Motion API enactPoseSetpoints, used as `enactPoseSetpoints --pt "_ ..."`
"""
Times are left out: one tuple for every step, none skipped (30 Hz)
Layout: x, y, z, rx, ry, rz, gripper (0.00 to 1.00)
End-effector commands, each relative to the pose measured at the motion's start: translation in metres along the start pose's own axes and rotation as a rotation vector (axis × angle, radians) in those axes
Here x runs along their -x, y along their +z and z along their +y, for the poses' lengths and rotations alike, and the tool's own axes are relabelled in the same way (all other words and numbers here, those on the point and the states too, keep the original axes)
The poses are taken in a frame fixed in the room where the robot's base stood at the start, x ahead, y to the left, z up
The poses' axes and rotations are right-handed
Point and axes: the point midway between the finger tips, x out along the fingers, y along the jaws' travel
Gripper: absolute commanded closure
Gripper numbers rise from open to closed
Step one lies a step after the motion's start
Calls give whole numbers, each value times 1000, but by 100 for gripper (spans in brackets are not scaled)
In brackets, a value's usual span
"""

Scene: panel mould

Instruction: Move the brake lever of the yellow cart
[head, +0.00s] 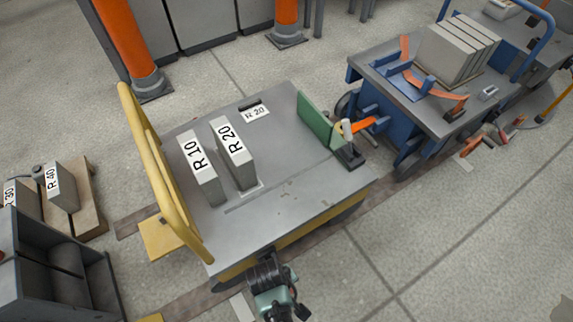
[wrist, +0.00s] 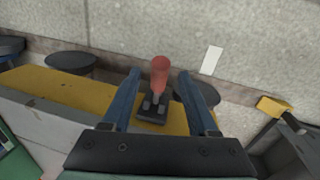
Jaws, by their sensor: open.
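The yellow cart (head: 290,240) has a grey deck and a yellow push handle (head: 150,170) at its left end. The brake lever (wrist: 158,80) has a red knob on a short stem and rises from a black base (wrist: 153,108) at the cart's yellow side (wrist: 90,92). My gripper (wrist: 166,76) is open, with one blue-grey finger on either side of the lever in the wrist view. I cannot tell whether a finger touches it. In the head view my gripper (head: 277,300) is at the cart's near edge, and the lever is hidden there.
Grey blocks R 10 (head: 202,172) and R 20 (head: 233,155) stand on the deck. A green plate (head: 317,120) and orange-handled clamp (head: 355,127) are at its right end. A blue cart (head: 400,130) stands right.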

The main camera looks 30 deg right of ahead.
Motion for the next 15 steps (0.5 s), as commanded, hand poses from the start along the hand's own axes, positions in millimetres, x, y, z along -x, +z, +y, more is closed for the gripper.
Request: enactPoseSetpoints --pt "-14 0 -1 -1 0 -2 40" --pt "-18 0 0 -1 0 0 40" --pt "-22 0 0 -1 0 0 40" --pt "-25 0 0 0 0 0 40" --pt "-27 0 0 0 0 0 40" --pt "-30 -1 0 0 0 1 40" --pt "-31 -1 0 0 1 1 40" --pt "-32 -1 0 0 1 1 40" --pt "-34 -1 0 0 1 1 40" --pt "-34 -1 0 0 1 1 40" --pt "-34 -1 0 0 1 1 40" --pt "-34 -1 1 0 1 1 40" --pt "-34 0 1 0 1 1 40" --pt "-34 0 1 0 1 1 40" --pt "-34 0 1 0 1 2 40"
